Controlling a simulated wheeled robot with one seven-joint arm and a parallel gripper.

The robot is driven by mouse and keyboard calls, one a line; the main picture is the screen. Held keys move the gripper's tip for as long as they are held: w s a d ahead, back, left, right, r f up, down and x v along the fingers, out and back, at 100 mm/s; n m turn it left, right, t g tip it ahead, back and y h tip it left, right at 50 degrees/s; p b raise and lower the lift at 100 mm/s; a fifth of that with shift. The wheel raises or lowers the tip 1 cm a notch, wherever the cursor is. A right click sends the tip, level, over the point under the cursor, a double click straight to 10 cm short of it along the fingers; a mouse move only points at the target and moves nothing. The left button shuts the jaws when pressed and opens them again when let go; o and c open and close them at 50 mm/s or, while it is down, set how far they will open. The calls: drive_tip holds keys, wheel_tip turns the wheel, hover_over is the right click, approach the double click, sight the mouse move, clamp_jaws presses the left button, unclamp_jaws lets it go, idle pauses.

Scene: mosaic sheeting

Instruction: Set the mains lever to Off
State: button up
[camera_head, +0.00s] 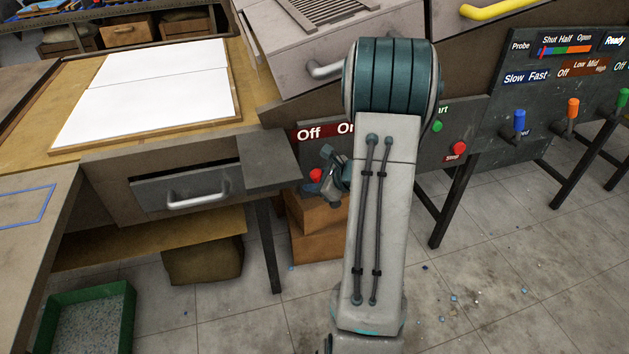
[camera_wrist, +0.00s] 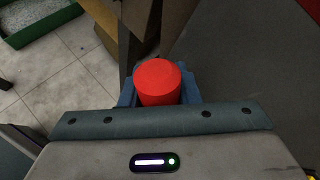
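The mains lever has a red knob (camera_head: 316,175) and stands below the red Off/On label (camera_head: 309,133), under the word Off. My gripper (camera_head: 324,178) is at this knob, with my arm coming in from the right. In the wrist view the red knob (camera_wrist: 158,84) fills the space between the blue-grey fingers of my gripper (camera_wrist: 158,92). A finger shows close against each side, with no clear gap, so it looks shut on the knob. The lever's shaft is hidden, and my arm covers part of the word On.
To the right on the panel are a green button (camera_head: 437,126), a red stop button (camera_head: 459,148) and levers with blue (camera_head: 520,120), orange (camera_head: 573,108) and green knobs. A drawer handle (camera_head: 198,201) juts out at left. Cardboard boxes (camera_head: 318,243) stand below the lever.

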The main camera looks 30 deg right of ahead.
drive_tip(key=o, duration=0.4)
drive_tip(key=shift+c, duration=0.2)
drive_tip(key=p+v, duration=0.2)
drive_tip(key=v, duration=1.1)
drive_tip(key=shift+s+r, duration=0.2)
drive_tip(key=shift+s, duration=0.15)
